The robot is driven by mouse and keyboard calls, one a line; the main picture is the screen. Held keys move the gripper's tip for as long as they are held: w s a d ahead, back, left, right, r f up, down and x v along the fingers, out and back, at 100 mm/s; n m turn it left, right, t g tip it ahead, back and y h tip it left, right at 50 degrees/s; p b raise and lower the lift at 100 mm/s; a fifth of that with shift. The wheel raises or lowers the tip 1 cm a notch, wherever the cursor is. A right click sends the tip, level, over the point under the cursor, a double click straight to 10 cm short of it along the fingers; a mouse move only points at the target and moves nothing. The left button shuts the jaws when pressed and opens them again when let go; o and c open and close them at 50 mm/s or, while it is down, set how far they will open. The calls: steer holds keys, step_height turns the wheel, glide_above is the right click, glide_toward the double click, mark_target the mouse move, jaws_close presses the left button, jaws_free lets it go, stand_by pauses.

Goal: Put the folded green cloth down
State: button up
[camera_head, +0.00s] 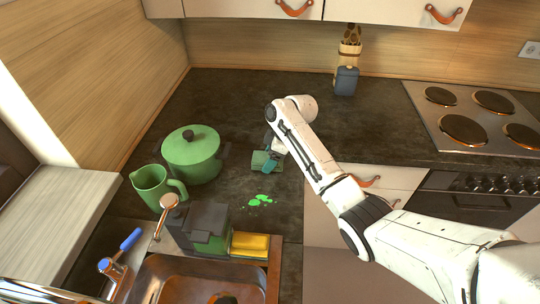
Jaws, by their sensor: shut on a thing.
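The folded green cloth (262,161), a small dark green piece, is at the end of my arm, over the dark countertop. My gripper (272,154) is shut on it, with the fingers partly hidden by the wrist and the cloth. I cannot tell whether the cloth touches the counter.
Bright green spots (261,200) mark the counter in front of the cloth. A green pot (192,155) and a green jug (157,187) stand to the left. A yellow sponge (250,244) is by the sink (170,283). A hob (470,110) is right. The back counter is mostly clear.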

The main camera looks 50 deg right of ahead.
steer(key=shift+f+b, duration=0.3)
steer(key=shift+f, duration=0.15)
steer(key=shift+s+a+f, duration=0.1)
steer(key=shift+s+f, duration=0.1)
steer(key=shift+f, duration=0.15)
steer(key=o, duration=0.9)
steer(key=shift+f, duration=0.2)
steer(key=shift+o, duration=0.2)
steer(key=shift+r, duration=0.35)
steer(key=v, duration=1.3)
steer(key=shift+w+b, duration=0.35)
steer(key=shift+b, duration=0.05)
